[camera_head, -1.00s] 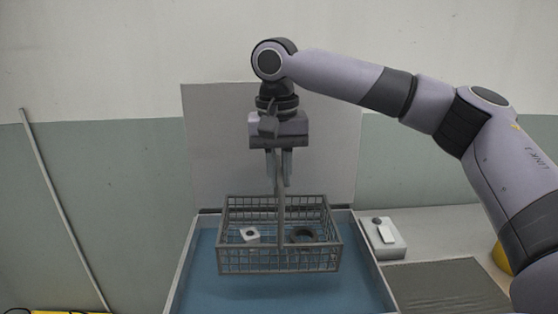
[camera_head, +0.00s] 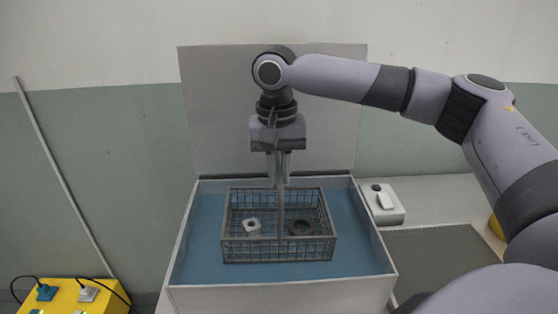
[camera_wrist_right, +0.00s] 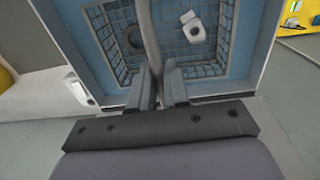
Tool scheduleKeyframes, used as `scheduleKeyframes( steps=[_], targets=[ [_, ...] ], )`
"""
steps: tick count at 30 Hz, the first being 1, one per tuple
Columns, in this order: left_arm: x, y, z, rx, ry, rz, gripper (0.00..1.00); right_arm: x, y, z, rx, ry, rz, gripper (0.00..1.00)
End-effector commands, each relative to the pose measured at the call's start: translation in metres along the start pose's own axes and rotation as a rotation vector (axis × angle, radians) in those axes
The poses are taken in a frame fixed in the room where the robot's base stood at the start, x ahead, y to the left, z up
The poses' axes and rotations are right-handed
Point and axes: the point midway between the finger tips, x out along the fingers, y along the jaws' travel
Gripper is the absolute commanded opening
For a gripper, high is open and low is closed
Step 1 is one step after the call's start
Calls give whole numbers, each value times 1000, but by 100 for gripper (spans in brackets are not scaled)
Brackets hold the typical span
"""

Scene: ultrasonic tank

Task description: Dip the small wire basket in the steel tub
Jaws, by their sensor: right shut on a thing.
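The small wire basket (camera_head: 279,251) is inside the steel tub (camera_head: 285,300), over or in its blue interior; I cannot tell whether it touches the bottom. It looks level. A pale square nut-like part (camera_head: 252,226) and a dark ring (camera_head: 300,227) lie in it; both also show in the right wrist view, the pale part (camera_wrist_right: 193,27) and the ring (camera_wrist_right: 133,38). My right gripper (camera_head: 278,180) is shut on the basket's upright handle (camera_head: 280,208), from above. In the right wrist view the fingers (camera_wrist_right: 160,95) close around the handle bar. My left gripper is not in view.
The raised lid (camera_head: 330,110) stands behind the tub. A small white box with a knob (camera_head: 384,206) and a dark mat (camera_head: 438,262) lie to the right. A yellow box with plugs (camera_head: 75,297) is at lower left. A thin pole (camera_head: 62,175) leans on the left wall.

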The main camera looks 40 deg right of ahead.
Motion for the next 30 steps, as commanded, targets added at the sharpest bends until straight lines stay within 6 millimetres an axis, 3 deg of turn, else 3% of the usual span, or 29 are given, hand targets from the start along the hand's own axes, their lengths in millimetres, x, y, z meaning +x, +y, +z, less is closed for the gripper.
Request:
scheduleKeyframes(
  steps=[30],
  targets=[
    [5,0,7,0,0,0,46,77,-2,0,0,1,-2,0]
  ],
)
